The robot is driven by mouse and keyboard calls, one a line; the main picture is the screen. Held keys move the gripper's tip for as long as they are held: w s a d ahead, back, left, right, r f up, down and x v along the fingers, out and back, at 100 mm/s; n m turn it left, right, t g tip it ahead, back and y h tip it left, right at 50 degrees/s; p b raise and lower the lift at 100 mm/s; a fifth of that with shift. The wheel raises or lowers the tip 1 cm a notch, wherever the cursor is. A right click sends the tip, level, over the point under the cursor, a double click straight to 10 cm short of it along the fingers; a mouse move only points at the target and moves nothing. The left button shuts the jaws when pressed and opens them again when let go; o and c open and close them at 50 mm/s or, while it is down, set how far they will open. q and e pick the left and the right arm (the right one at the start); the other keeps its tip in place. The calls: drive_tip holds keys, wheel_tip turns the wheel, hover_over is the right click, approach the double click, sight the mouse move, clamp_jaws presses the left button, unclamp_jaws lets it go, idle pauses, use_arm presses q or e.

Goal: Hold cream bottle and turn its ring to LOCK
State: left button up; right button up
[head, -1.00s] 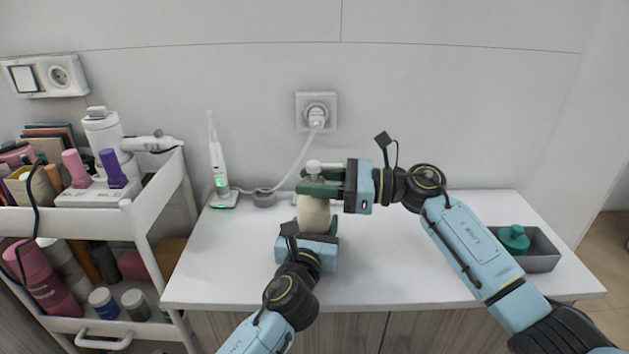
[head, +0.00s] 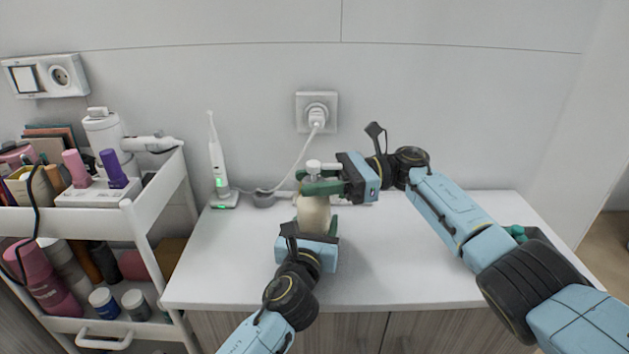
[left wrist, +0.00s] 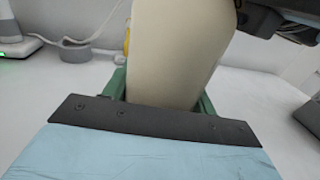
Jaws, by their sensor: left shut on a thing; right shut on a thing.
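The cream bottle (head: 313,214) stands upright on the white tabletop, with a white pump head (head: 313,167) on top. My left gripper (head: 313,232) is shut on the bottle's body from the front. In the left wrist view the cream-coloured body (left wrist: 180,55) fills the space between its green fingers. My right gripper (head: 318,186) is shut on the ring at the bottle's neck, coming from the right. Its green fingers hide the ring, so its marks and setting cannot be seen.
An electric toothbrush (head: 217,165) on its charger stands at the back left, its cord running to the wall socket (head: 316,112). A loaded white cart (head: 150,215) is at the left. The front right tabletop is clear.

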drive_tip(key=shift+d+n+g, duration=0.1)
drive_tip(key=shift+n+g, duration=0.2)
drive_tip(key=o, duration=1)
wheel_tip(320, 180, up, 10)
idle(0.3)
